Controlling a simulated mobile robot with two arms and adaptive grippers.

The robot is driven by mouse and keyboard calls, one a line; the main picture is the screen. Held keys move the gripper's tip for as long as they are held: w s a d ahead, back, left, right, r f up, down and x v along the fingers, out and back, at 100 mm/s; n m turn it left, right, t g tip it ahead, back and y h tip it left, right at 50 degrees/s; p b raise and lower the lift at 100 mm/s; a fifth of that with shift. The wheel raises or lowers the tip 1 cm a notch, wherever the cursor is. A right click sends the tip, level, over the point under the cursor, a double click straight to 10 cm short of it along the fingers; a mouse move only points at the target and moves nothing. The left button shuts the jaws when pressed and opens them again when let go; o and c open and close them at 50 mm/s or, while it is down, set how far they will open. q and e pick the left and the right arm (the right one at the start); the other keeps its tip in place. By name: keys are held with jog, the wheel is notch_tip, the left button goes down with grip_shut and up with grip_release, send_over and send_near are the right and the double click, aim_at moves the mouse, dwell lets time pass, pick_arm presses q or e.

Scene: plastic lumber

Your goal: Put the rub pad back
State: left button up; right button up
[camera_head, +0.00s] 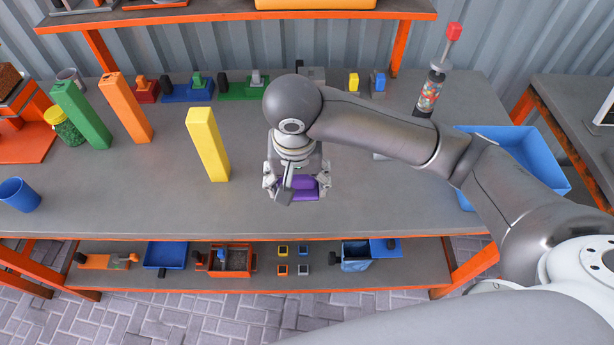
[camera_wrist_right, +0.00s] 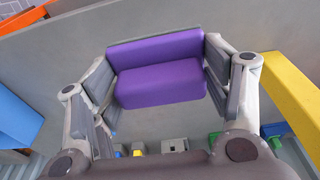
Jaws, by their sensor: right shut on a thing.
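The purple pad (camera_head: 306,187), a block with a stepped shape, is held between the fingers of my right gripper (camera_head: 297,186), over the front middle of the workbench. In the right wrist view the purple pad (camera_wrist_right: 158,82) sits between the two fingers of the right gripper (camera_wrist_right: 158,88), which touch its two ends. Whether its underside touches the bench top is hard to tell. My left gripper is not in view.
A yellow post (camera_head: 208,145) stands left of the gripper, with orange (camera_head: 126,107) and green (camera_head: 80,115) posts farther left. A blue bin (camera_head: 520,150) is at the right end. Small colored blocks line the back.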

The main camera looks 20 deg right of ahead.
jog(key=w+d+f, duration=0.1)
jog(key=w+f, duration=0.1)
jog(key=w+d+f, duration=0.2)
jog(key=w, duration=0.1)
jog(key=w+d+f, duration=0.1)
jog(key=w+f, duration=0.2)
jog(key=shift+w+d, duration=0.15)
jog(key=shift+d, duration=0.15)
jog(key=shift+w+d+f, duration=0.15)
jog(key=shift+w+f, duration=0.15)
jog(key=shift+f, duration=0.15)
jog(key=f, duration=0.1)
jog(key=f+p, duration=0.1)
jog(key=f, duration=0.1)
jog(key=shift+w+d, duration=0.15)
jog(key=shift+w, duration=0.1)
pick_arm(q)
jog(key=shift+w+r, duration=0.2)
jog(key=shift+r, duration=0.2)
pick_arm(e)
jog(key=shift+f, duration=0.35)
jog(key=shift+f, duration=0.1)
jog(key=o, duration=1.1)
